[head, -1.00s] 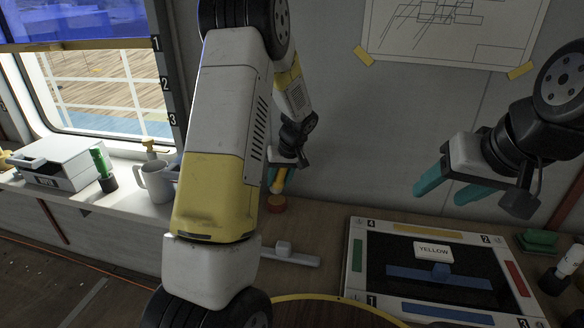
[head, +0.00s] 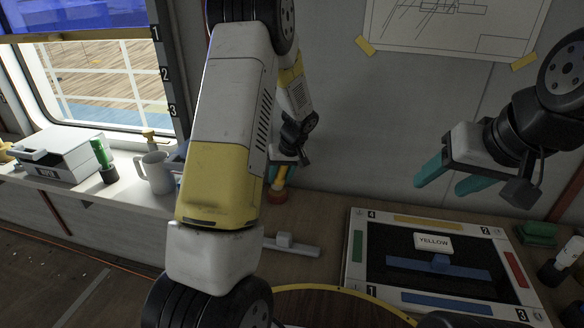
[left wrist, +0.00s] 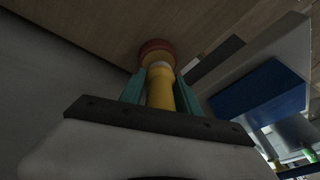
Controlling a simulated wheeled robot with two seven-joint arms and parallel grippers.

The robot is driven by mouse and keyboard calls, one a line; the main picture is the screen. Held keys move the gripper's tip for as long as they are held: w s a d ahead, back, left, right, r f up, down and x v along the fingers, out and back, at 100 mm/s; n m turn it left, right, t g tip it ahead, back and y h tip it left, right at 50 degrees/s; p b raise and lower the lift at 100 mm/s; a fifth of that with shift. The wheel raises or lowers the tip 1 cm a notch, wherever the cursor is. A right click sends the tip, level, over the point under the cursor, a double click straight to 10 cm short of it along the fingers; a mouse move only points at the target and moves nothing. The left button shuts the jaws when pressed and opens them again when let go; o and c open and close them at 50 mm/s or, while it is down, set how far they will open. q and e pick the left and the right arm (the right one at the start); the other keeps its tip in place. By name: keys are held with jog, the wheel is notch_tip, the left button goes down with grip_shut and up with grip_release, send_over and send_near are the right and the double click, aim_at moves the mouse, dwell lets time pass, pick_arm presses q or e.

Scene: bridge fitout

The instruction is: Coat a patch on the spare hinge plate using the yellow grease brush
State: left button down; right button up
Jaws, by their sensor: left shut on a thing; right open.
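My left gripper (head: 281,174) is low near the back wall, partly hidden by my own arm. It is shut on the yellow brush (left wrist: 160,88), whose handle sits between the teal fingers in the left wrist view. A round red-brown piece (left wrist: 156,48) is at the brush's far end, at the tabletop; it also shows in the head view (head: 277,197). I cannot tell whether it is part of the brush or a pot. My right gripper (head: 450,181) is open and empty above the board. I cannot tell for certain which piece is the hinge plate.
A white-framed board (head: 357,222) on the table holds a blue T-shaped piece (head: 460,268) and a "YELLOW" card (head: 433,242). A grey bar with a block (head: 291,246) lies left of it. A mug (head: 157,172) and box (head: 60,160) stand on the sill.

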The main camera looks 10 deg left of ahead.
pick_arm(q)
jog(key=shift+f, duration=0.75)
dwell(1.4)
jog(key=shift+r, duration=3.55)
